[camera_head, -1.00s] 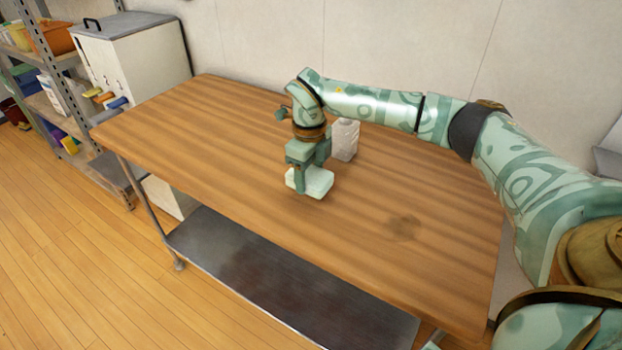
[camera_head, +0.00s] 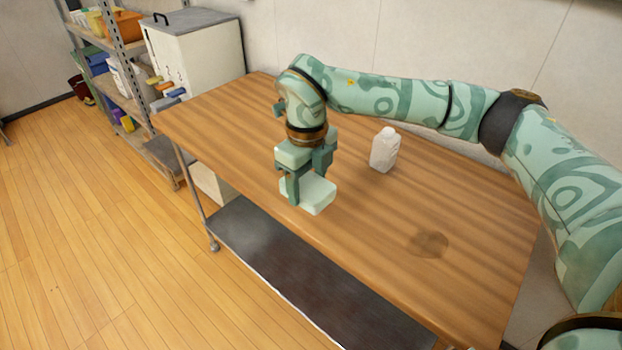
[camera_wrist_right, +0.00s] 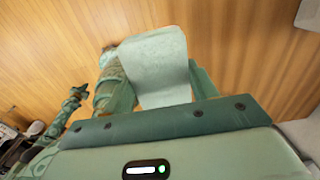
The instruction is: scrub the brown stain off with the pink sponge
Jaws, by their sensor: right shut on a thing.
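A pale mint-white block (camera_head: 318,196), the only sponge-like thing in view, is held by my right gripper (camera_head: 307,186); it does not look pink. The gripper is shut on it, low over the left-middle part of the wooden table (camera_head: 470,215). I cannot tell whether the block touches the wood. In the right wrist view the block (camera_wrist_right: 158,68) sits between the fingers. The brown stain (camera_head: 428,244) is a dark round patch near the table's front right, well right of the gripper. My left gripper does not show in the head view.
A white bottle (camera_head: 385,150) stands upright on the table, right of and behind the gripper. A white cabinet (camera_head: 205,50) and a stocked shelf (camera_head: 125,95) stand beyond the table's left end. A dark lower shelf (camera_head: 290,275) lies beneath. The table between block and stain looks clear.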

